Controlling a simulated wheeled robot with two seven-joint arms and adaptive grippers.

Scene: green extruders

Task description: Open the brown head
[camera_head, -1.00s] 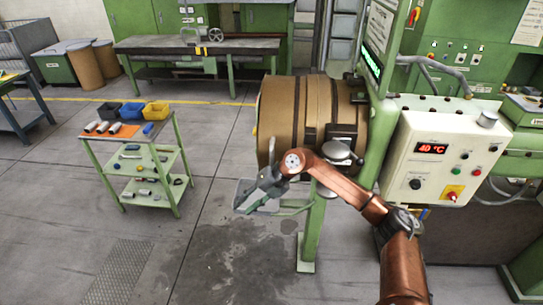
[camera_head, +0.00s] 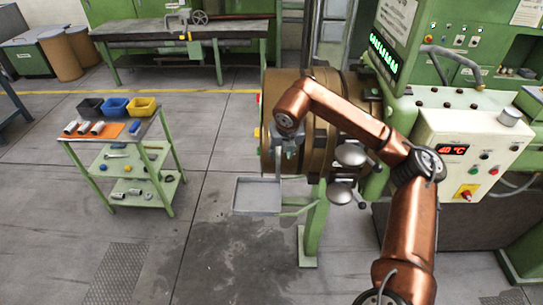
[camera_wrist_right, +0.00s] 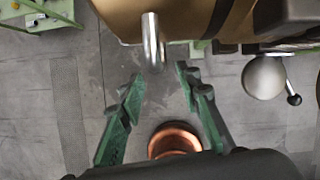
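The brown head (camera_head: 318,145) is a large brown drum with darker bands at the end of the green extruder. My copper right arm crosses in front of it and hides part of it. My right gripper (camera_head: 287,158) is at the head's front left side, pointing down. In the right wrist view the gripper (camera_wrist_right: 160,80) is open, with its green fingers apart and nothing between their tips. A shiny metal handle (camera_wrist_right: 152,42) stands out from the brown head (camera_wrist_right: 195,18) just ahead of the fingertips. My left gripper is not in view.
A grey tray (camera_head: 257,196) hangs below the gripper. A control box (camera_head: 445,185) and round silver knobs (camera_head: 350,154) are to the right. A green cart (camera_head: 170,190) with bins and parts stands left. The floor between cart and extruder is clear.

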